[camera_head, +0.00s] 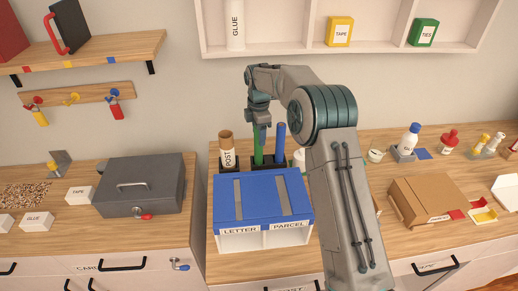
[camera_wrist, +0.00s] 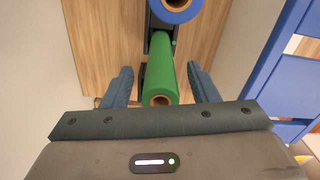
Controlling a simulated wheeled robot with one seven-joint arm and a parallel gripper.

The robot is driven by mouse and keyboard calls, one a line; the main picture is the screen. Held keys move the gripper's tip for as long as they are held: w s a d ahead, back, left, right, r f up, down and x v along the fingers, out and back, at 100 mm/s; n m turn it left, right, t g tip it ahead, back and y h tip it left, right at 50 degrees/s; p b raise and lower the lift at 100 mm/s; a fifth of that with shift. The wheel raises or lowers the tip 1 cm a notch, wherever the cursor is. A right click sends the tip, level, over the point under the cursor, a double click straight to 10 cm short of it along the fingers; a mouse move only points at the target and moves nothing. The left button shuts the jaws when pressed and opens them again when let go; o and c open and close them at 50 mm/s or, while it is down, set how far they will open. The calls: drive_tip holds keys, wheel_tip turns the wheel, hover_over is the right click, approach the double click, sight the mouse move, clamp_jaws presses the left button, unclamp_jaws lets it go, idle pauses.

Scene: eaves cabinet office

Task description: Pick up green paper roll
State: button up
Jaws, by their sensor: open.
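The green paper roll (camera_head: 259,146) stands upright in a dark holder behind the blue-topped letter and parcel box. In the wrist view the green roll (camera_wrist: 161,66) is seen from above, its hollow end toward the camera. My gripper (camera_wrist: 161,84) is open, with one finger on each side of the green roll and a visible gap to both. In the head view my gripper (camera_head: 259,122) points down over the roll, and the roll's top is hidden behind it.
A blue roll (camera_head: 280,143) stands close right of the green one; it also shows in the wrist view (camera_wrist: 176,8). A brown POST roll (camera_head: 227,150) stands to the left. The blue-topped box (camera_head: 262,184) is in front. A grey metal case (camera_head: 140,184) sits further left.

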clamp_jaws()
drive_tip(key=shift+r, duration=0.1)
wheel_tip(320, 180, up, 21)
drive_tip(key=p, duration=0.4)
idle(0.6)
